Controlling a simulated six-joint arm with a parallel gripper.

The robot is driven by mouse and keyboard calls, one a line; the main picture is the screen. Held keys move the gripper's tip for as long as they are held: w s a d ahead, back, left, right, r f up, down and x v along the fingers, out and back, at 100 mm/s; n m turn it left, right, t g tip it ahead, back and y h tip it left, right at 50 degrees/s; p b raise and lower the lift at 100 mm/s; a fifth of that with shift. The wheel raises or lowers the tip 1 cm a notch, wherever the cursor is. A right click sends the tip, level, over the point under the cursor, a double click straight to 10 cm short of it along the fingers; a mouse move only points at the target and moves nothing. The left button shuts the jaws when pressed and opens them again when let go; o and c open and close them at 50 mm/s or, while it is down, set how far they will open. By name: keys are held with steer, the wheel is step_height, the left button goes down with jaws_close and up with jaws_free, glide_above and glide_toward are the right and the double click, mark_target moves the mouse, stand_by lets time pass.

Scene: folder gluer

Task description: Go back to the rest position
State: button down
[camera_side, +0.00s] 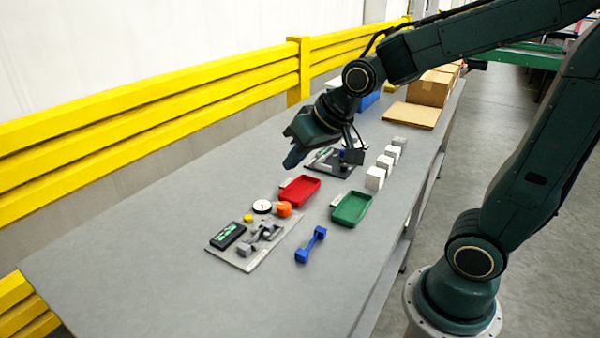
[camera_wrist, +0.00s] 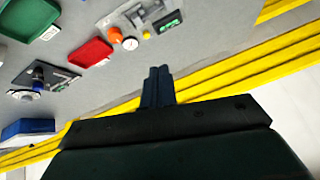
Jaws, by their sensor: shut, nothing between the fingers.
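My gripper (camera_side: 292,158) hangs in the air above the grey table (camera_side: 130,250), toward the side with the yellow rail. Its fingers are together and empty. In the wrist view my gripper (camera_wrist: 160,72) shows as two dark blue fingers side by side, with bare table and the yellow rail behind them. It touches none of the objects on the table.
A red tray (camera_side: 300,190), a green tray (camera_side: 352,208), a blue dumbbell-shaped part (camera_side: 311,245) and a grey plate with gauges (camera_side: 245,262) lie on the table. White blocks (camera_side: 375,178) stand in a row. A yellow rail (camera_side: 150,100) runs along the far edge. The near-left tabletop is clear.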

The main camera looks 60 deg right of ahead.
steer(key=s+r+n+g, duration=0.1)
steer(key=s+r+n, duration=0.1)
steer(key=s, duration=1.3)
steer(key=shift+s+a+r+n, duration=0.2)
steer(key=shift+s+r+n, duration=0.15)
steer(key=shift+r, duration=0.15)
